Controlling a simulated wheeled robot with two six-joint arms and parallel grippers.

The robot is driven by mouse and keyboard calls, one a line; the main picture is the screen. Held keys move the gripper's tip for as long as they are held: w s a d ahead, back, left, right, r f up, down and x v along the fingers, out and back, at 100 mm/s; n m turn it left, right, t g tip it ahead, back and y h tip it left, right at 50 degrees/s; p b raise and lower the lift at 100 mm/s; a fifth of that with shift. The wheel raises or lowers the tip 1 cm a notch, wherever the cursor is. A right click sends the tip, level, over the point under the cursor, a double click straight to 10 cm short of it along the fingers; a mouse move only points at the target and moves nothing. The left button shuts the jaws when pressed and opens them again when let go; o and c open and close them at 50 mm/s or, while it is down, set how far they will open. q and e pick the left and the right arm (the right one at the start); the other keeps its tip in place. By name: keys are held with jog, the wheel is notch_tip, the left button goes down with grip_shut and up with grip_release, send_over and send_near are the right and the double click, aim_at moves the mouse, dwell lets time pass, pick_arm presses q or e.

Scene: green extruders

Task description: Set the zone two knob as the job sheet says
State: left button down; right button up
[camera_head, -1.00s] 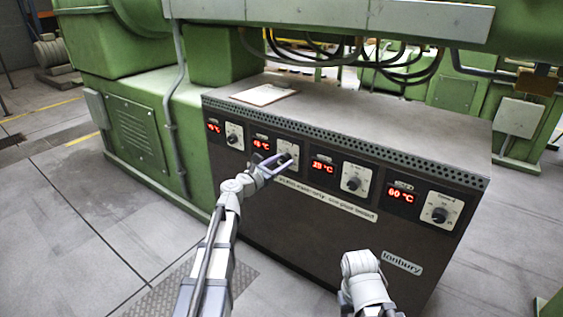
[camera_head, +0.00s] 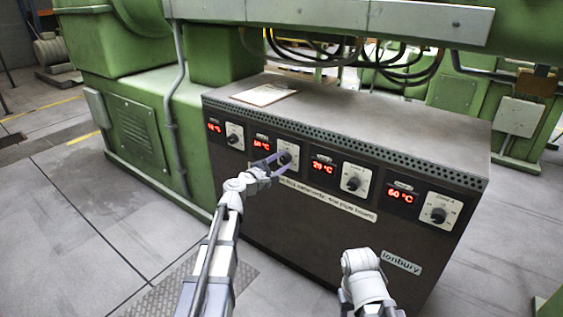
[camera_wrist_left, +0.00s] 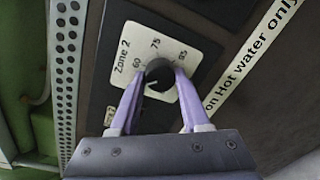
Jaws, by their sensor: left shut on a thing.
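The zone 2 knob (camera_wrist_left: 158,74) is a dark round knob on a white dial plate (camera_wrist_left: 128,50) marked Zone 2, with the numbers 60, 75 and 85. A pale line shows on its face, but I cannot tell its exact setting. My left gripper (camera_wrist_left: 160,78) is shut on this knob, one purple finger on each side. In the head view the left gripper (camera_head: 284,162) reaches the second dial from the left, and its fingers partly hide the knob. A pale sheet (camera_head: 264,94) lies on the cabinet top, its writing unreadable. My right gripper is out of view.
The dark cabinet (camera_head: 300,235) carries several dials with red displays, including the third knob (camera_head: 354,183) and the fourth knob (camera_head: 438,215). The fourth display (camera_head: 400,196) reads 60 °C. Hoses (camera_head: 400,68) hang above the cabinet. Floor (camera_head: 70,220) at left is clear.

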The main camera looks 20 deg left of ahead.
pick_arm(q)
jog(key=m, duration=0.4)
jog(key=shift+d, duration=0.1)
jog(key=m, duration=0.4)
jog(key=shift+s+y, duration=0.1)
jog(key=shift+y, duration=0.2)
jog(key=m, duration=0.4)
jog(key=m+b, duration=0.1)
jog(key=m, duration=0.2)
jog(key=shift+d+m+t, duration=0.1)
jog(key=shift+m+t, duration=0.2)
jog(key=shift+m, duration=0.1)
jog(key=m, duration=0.4)
jog(key=m+b, duration=0.1)
jog(key=m, duration=0.6)
jog(key=shift+m, duration=0.4)
jog(key=shift+f+m+t, duration=0.1)
jog(key=shift+m+t, duration=0.2)
jog(key=shift+m, duration=1.6)
jog(key=shift+b, duration=0.3)
